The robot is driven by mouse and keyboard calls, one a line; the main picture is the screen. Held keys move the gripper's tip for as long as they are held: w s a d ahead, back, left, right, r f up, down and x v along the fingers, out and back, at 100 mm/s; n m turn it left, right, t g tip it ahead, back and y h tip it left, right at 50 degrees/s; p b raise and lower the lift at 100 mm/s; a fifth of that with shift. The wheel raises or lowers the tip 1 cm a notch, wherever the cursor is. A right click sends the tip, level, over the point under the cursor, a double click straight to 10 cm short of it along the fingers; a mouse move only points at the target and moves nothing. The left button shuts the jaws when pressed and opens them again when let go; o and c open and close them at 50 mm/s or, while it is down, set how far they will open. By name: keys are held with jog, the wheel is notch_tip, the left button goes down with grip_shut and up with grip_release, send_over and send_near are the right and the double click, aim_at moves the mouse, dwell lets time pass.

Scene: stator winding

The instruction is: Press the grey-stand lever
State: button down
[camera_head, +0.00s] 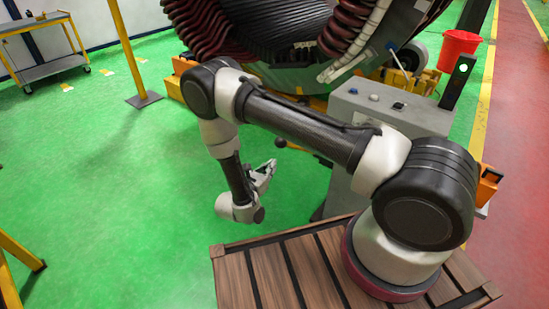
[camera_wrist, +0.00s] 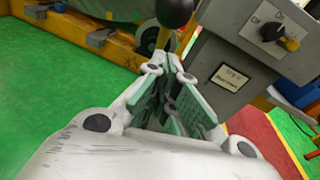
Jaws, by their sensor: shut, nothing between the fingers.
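The grey stand (camera_head: 352,124) is a box with buttons on top, behind my arm in the head view. In the wrist view its grey face (camera_wrist: 215,60) fills the upper right. The lever has a round black knob (camera_wrist: 174,11) on a yellow rod (camera_wrist: 163,38), just beyond my fingertips. A small dark knob (camera_head: 281,143), probably the same lever, shows at the stand's left in the head view. My gripper (camera_wrist: 172,68) is shut and empty, pointing at the lever. Whether the fingertips touch the rod is unclear. My gripper (camera_head: 268,166) also shows below the dark knob.
A large stator (camera_head: 280,40) with dark red coils stands behind on an orange-yellow base (camera_wrist: 75,38). The stand carries a rotary switch (camera_wrist: 271,32) and a label plate (camera_wrist: 230,77). A red bucket (camera_head: 459,49) is at the back right. Green floor (camera_head: 120,180) is open at left.

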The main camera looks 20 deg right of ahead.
jog(key=shift+w+d+r, duration=1.15)
jog(key=shift+w+r, duration=0.05)
jog(key=shift+w, duration=0.15)
